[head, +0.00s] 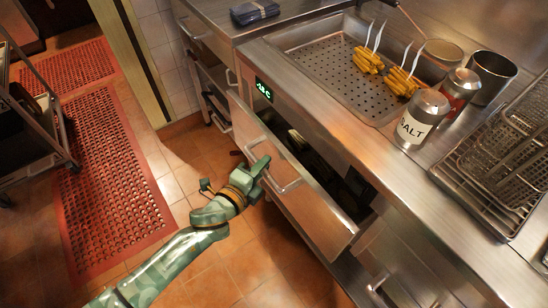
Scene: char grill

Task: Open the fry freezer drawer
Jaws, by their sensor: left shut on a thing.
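The fry freezer drawer (314,205) is a steel drawer under the counter, pulled partly out, with a dark gap showing behind its front. Its bar handle (284,187) is on the front face. My left gripper (257,170) is at the left part of this handle and is shut on it. The inside of the drawer (350,182) is dark, and its contents are hard to make out. A green display (264,91) is on the cabinet front above the drawer's left end. My right gripper is not in view.
A perforated tray (318,84) with fries (368,58) is on the counter, near a salt shaker (422,119) and fry baskets (500,150). A red mat (115,198) and a dark cart (28,130) are at left. Tiled floor in front of the drawer is clear.

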